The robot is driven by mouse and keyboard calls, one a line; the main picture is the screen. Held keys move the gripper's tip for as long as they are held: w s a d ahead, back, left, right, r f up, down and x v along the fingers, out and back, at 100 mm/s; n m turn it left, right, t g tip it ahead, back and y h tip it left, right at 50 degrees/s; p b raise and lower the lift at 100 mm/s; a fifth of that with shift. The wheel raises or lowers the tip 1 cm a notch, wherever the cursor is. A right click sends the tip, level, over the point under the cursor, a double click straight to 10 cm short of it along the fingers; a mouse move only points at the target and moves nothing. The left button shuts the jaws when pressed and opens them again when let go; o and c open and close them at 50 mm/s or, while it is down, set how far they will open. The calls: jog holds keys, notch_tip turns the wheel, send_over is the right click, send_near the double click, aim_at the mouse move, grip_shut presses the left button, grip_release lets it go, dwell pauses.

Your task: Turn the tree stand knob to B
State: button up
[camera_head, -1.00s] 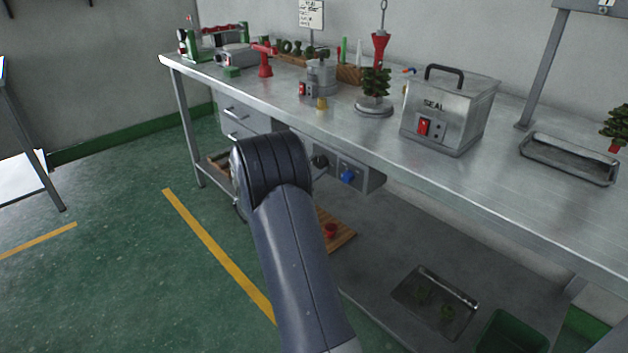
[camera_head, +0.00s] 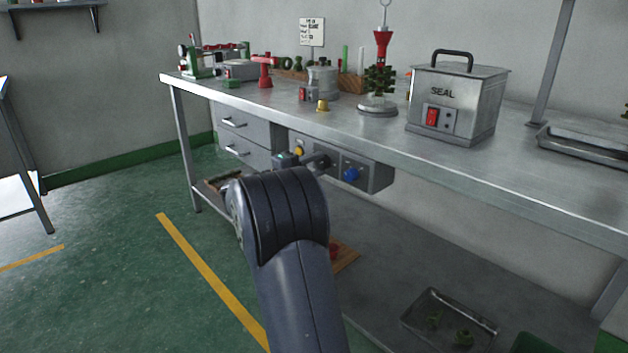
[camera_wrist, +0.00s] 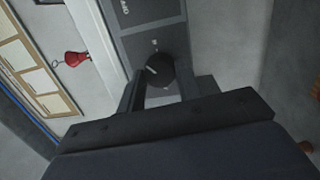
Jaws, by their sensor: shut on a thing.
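A grey control panel (camera_head: 370,176) hangs under the bench's front edge, with a blue knob (camera_head: 351,174) on its face. In the wrist view, a round black knob (camera_wrist: 159,69) with a pale pointer line sits on the dark panel (camera_wrist: 150,20). My gripper (camera_wrist: 161,82) is shut on this black knob, one finger at each side. A small mark above the knob is too blurred to read. The tree stand (camera_head: 378,109) is on the bench, bearing a small green tree (camera_head: 379,80). My arm hides part of the panel area in the head view.
A metal SEAL box (camera_head: 455,105) stands on the bench, right of the tree stand. Drawers (camera_head: 235,122) hang left of the panel. A lower shelf holds a tray (camera_head: 450,318). Green floor to the left is open.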

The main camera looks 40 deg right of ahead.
jog(key=m+b, duration=0.2)
jog(key=m, duration=0.1)
jog(key=shift+f+m, duration=0.1)
jog(key=shift+m, duration=0.3)
jog(key=shift+m+y, duration=0.4)
jog(key=shift+m, duration=1.5)
jog(key=shift+g, duration=0.3)
jog(key=o, duration=1)
